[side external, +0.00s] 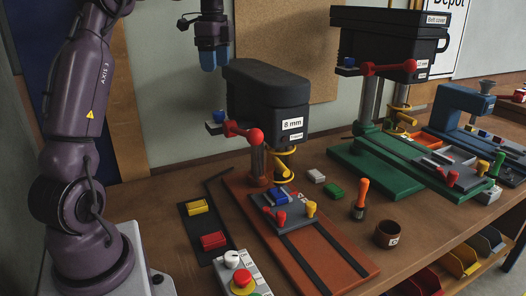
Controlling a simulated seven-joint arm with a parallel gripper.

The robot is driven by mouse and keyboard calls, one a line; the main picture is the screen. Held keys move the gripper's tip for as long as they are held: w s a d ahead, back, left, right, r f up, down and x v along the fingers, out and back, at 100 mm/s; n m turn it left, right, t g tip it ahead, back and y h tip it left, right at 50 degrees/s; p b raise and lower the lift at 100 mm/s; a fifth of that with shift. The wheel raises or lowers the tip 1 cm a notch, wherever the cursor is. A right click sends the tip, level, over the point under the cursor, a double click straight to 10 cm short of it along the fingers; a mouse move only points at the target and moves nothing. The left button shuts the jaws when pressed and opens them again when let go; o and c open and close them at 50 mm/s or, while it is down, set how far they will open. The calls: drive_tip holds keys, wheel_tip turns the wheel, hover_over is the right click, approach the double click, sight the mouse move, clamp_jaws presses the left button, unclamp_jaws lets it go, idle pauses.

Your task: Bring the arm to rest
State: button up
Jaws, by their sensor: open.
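My gripper (214,60) hangs at the top of the side external view, pointing down, with blue fingers. It is raised above the bench, behind and left of the black drill press head (268,90) labelled 8 mm. The fingers are apart from everything around them, and I see nothing held between them. The gap between the fingertips is hard to make out at this size.
The drill press stands on a red-brown base (335,262). A second press (385,45) with a green base (372,178) is to its right. Yellow (197,207) and red (213,240) blocks lie on a dark strip. A brown cup (388,234) stands near the front edge.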

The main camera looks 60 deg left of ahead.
drive_tip(key=s+d+f+n+t, duration=0.1)
drive_tip(key=s+d+n+t, duration=0.1)
drive_tip(key=d, duration=0.8)
drive_tip(key=s+d+f+n+t, duration=0.1)
drive_tip(key=s+d+n, duration=0.3)
drive_tip(key=d, duration=0.6)
drive_tip(key=s+d+f+n+t, duration=0.2)
drive_tip(key=s+d+f+n, duration=0.1)
drive_tip(key=s+d, duration=0.4)
drive_tip(key=d, duration=0.3)
drive_tip(key=shift+d+t, duration=0.25)
drive_tip(key=shift+t, duration=0.05)
drive_tip(key=shift+s, duration=0.1)
